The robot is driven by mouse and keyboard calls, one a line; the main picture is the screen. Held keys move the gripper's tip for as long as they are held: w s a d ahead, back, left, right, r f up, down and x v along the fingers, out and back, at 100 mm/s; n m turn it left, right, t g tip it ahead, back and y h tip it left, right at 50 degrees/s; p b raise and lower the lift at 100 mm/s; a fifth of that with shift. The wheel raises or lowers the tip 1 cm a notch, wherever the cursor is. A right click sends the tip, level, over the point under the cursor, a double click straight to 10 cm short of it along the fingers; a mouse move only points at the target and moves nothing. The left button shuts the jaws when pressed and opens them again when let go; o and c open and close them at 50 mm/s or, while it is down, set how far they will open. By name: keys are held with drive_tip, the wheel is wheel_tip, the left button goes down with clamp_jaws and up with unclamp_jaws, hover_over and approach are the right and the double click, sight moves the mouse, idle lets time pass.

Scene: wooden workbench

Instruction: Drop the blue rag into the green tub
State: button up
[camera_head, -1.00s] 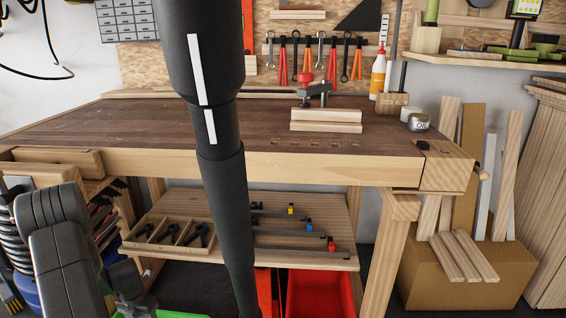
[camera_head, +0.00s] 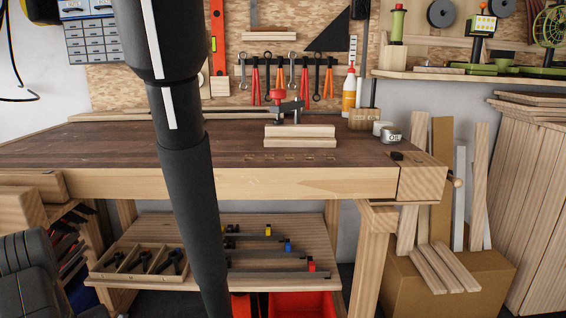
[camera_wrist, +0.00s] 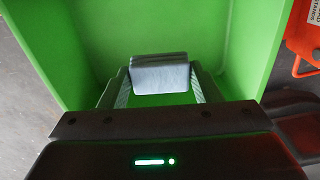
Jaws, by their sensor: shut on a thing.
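The green tub (camera_wrist: 85,45) fills most of the wrist view, with its walls around my gripper (camera_wrist: 159,85). My gripper is shut on the blue rag (camera_wrist: 158,75), which looks pale grey-blue and folded between the fingertips. The rag is seen over the tub's green inside; how far above the bottom it hangs I cannot tell. In the head view my arm reaches down out of the bottom of the picture, so gripper, rag and tub are hidden there.
The wooden workbench (camera_head: 230,184) crosses the head view. Its lower shelf (camera_head: 300,240) holds clamps and a divided tray (camera_head: 135,262). A cardboard box (camera_head: 430,285) stands right.

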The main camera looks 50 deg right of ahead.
drive_tip(key=o, duration=1)
drive_tip(key=shift+c, duration=0.2)
wheel_tip(320, 180, up, 14)
drive_tip(key=p, duration=0.5)
drive_tip(key=shift+f, duration=0.1)
wheel_tip(320, 180, down, 14)
drive_tip(key=b, duration=0.5)
wheel_tip(320, 180, up, 3)
drive_tip(key=shift+f+p, duration=0.1)
drive_tip(key=shift+p, duration=0.7)
drive_tip(key=shift+r+p, duration=0.3)
drive_tip(key=shift+r, duration=0.45)
